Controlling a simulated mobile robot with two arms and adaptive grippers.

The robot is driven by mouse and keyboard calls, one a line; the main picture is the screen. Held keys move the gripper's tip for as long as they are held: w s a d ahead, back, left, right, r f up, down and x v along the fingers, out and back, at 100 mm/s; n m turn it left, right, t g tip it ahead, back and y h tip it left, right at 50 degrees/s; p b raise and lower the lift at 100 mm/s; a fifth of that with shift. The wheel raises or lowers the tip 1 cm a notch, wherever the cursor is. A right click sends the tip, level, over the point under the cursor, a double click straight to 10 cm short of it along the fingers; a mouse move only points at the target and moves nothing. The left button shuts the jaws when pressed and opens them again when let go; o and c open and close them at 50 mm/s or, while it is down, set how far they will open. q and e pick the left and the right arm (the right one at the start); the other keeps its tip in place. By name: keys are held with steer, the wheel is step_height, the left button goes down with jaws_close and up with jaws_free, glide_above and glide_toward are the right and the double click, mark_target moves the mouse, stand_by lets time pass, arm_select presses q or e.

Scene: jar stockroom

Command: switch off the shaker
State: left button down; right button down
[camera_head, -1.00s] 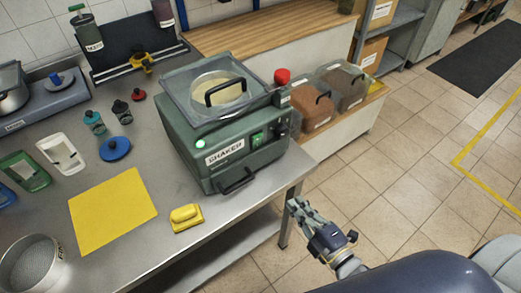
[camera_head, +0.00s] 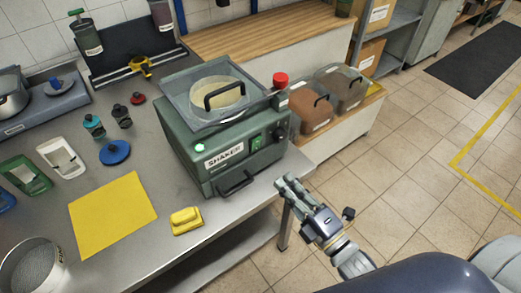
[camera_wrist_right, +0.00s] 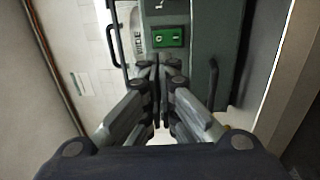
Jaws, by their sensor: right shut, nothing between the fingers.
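The green shaker (camera_head: 238,150) stands on the steel bench with a clear lid over a round sieve. Its front carries a "SHAKER" label, a lit green lamp (camera_head: 200,147) and a green rocker switch (camera_head: 257,142). The switch also shows in the right wrist view (camera_wrist_right: 168,38), just beyond my fingertips. My right gripper (camera_head: 285,182) is shut and empty, in front of the shaker's right end near the bench edge, apart from the switch. In the right wrist view its fingers (camera_wrist_right: 155,65) are together below the switch. My left gripper is not in view.
A black handle (camera_head: 236,184) sticks out low on the shaker's front. A red knob (camera_head: 280,80) stands at its back right. A yellow block (camera_head: 186,220) and yellow mat (camera_head: 112,213) lie on the bench. Floor right of the bench is free.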

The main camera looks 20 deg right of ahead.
mark_target(254, 144)
steer(key=p+x, duration=0.3)
steer(key=x, duration=0.8)
steer(key=shift+w, duration=0.15)
steer(key=shift+w+a+r+g+p, duration=0.1)
steer(key=shift+w+r+g+p, duration=0.3)
steer(key=shift+p, duration=0.8)
steer(key=shift+s+f+b, duration=0.2)
steer(key=shift+f+b, duration=0.05)
steer(key=shift+b, duration=0.15)
